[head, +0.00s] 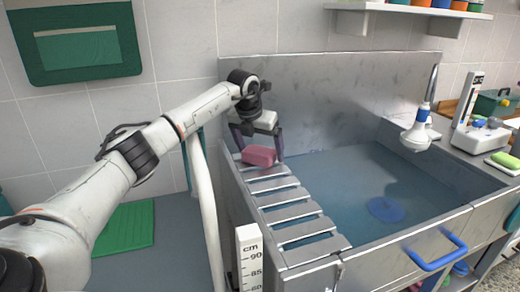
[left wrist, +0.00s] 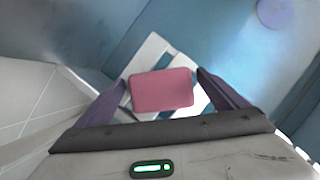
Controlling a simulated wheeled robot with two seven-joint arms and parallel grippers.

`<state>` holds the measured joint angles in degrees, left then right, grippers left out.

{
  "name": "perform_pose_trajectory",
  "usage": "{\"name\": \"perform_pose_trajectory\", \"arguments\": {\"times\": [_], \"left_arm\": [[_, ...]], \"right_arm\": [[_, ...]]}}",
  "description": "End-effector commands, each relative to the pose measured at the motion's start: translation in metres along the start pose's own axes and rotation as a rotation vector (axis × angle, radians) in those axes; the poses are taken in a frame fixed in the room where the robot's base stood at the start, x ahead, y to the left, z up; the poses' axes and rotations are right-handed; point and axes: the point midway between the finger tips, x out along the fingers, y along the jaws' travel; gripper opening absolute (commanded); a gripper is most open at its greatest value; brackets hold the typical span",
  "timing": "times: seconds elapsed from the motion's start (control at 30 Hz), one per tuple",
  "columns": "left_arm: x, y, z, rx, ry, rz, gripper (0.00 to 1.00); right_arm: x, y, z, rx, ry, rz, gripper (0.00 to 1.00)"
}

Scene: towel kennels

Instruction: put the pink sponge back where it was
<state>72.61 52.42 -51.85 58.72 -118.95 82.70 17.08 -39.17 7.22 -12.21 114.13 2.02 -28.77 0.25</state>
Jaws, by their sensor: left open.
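The pink sponge (head: 258,156) lies at the far end of the slatted metal rack (head: 292,213), along the left side of the sink. My left gripper (head: 257,155) is over that end, pointing down. In the left wrist view the pink sponge (left wrist: 161,90) sits between the two purple fingers of my left gripper (left wrist: 163,92), which are open, with a gap visible at the right finger. Whether the left finger touches the sponge I cannot tell. My right gripper is not in view.
The metal sink (head: 330,175) holds water with a blue round thing (head: 386,208) in it. A white shower head (head: 417,130) hangs at the right. A green-and-yellow sponge (head: 505,162) lies on the right counter. A white measuring post (head: 249,258) stands before the rack.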

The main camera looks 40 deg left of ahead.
Motion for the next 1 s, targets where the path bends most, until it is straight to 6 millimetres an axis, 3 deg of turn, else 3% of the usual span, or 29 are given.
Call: {"name": "perform_pose_trajectory", "arguments": {"times": [0.27, 0.7, 1.0], "left_arm": [[-0.017, 0.000, 0.002, 0.001, -0.003, -0.001, 0.92], [-0.105, 0.000, 0.003, 0.001, -0.004, -0.001, 0.92], [-0.123, 0.000, 0.001, 0.000, 0.001, 0.000, 0.92]], "right_arm": [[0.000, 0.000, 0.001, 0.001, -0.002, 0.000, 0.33], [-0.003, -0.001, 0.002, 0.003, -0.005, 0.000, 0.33], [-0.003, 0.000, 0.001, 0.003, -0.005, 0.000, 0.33]]}}
